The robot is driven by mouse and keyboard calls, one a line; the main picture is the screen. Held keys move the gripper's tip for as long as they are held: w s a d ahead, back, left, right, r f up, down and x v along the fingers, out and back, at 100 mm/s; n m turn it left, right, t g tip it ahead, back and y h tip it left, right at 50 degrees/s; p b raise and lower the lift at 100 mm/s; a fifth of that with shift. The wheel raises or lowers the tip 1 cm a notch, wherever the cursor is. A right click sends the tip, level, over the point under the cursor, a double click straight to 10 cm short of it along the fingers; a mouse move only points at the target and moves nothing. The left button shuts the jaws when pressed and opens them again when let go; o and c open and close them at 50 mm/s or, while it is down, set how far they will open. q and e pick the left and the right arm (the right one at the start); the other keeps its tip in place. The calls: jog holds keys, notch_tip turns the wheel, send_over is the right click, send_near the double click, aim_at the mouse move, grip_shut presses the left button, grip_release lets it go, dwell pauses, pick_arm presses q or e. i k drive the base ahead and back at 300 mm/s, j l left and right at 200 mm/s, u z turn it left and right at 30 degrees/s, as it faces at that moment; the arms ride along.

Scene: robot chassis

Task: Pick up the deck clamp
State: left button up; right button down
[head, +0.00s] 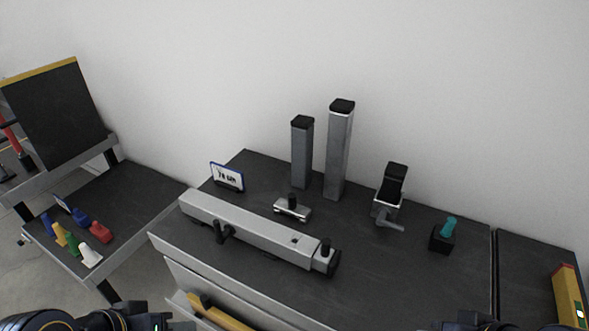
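Two things on the dark bench top could be the deck clamp; I cannot tell which from this view. One is a small silver plate-like clamp (292,209) with an upright black knob, lying flat behind the long grey beam. The other is a grey bracket (387,204) with a tilted black pad and a side lever, standing farther right. Neither is held. Dark parts of my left arm show at the bottom left edge, and of my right arm at the bottom right edge. Both are well short of these things; no gripper fingers show.
A long grey beam (255,233) lies along the bench front. Two upright grey posts (301,155) (339,150) stand behind. A black block with a teal knob (443,238) stands right. A small sign (228,177) stands left. The bench's front right is clear.

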aim_at(290, 207)
jog(key=i+j+u, duration=0.15)
jog(key=j, duration=0.3)
jog(key=i+j+u, duration=0.15)
jog(key=j, duration=0.3)
jog(key=i+j+u, duration=0.2)
jog(key=i+j, duration=0.15)
jog(key=j, duration=0.05)
